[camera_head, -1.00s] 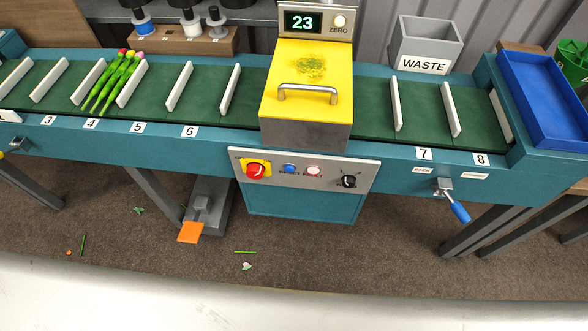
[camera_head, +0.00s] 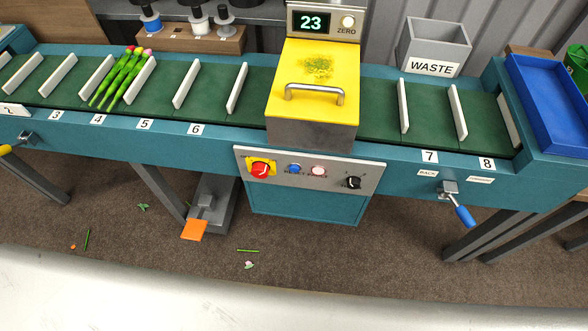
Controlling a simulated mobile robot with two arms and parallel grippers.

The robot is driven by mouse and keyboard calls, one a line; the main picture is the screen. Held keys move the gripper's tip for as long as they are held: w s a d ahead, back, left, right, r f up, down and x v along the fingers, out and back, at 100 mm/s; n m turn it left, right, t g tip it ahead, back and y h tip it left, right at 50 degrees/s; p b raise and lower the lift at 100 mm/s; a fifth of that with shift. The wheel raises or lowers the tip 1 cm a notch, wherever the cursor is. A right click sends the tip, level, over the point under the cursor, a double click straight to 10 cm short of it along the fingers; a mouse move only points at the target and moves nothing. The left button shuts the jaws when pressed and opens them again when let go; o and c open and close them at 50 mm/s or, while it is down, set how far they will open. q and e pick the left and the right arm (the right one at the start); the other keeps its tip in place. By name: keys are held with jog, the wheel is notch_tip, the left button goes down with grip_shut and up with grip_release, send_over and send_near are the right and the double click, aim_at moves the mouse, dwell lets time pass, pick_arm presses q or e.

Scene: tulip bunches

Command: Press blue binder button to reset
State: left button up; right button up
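The blue button (camera_head: 294,169) sits on the grey control panel (camera_head: 334,186) on the front of the binder (camera_head: 312,90), with lettering below it that seems to read RESET. The binder has a closed yellow lid with a metal handle. A red mushroom button (camera_head: 260,170) on a yellow plate is to the left of the blue button. A pale pink-white button (camera_head: 318,171) and a black knob (camera_head: 353,182) are to its right. The display (camera_head: 312,22) above reads 23. Neither of my grippers is in view.
A tulip bunch (camera_head: 122,78) lies between white dividers on the green conveyor (camera_head: 206,91), near label 4. A grey WASTE bin (camera_head: 433,48) and a blue tray (camera_head: 548,105) stand at the right. An orange pedal (camera_head: 194,230) and a blue-handled crank (camera_head: 465,215) stick out in front.

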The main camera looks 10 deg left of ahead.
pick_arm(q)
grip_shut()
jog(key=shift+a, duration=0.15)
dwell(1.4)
